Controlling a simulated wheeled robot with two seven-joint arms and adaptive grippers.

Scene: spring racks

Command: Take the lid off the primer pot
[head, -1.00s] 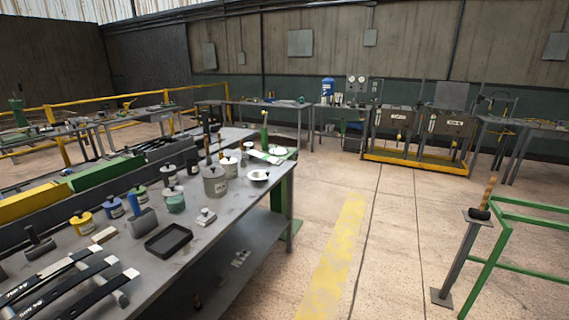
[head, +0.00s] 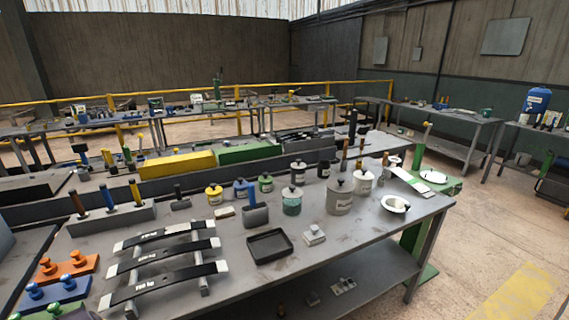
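Several lidded pots stand on the grey workbench (head: 400,237). The largest is a grey pot (head: 339,200) with a pale label and a lid with a dark knob. Beside it are a white pot (head: 363,183), a teal pot (head: 291,203) and a pale grey pot (head: 298,175). Farther left are a yellow pot (head: 214,197), a blue pot (head: 240,190) and a green pot (head: 265,184). The labels are too small to read, so I cannot tell which is the primer pot. Neither of my grippers is in view.
A black tray (head: 269,247), a small pale block (head: 314,235) and a white bowl (head: 395,203) lie near the bench's front edge. Curved black leaf springs (head: 165,253) rest on a rack at left. Open floor (head: 480,260) is at right.

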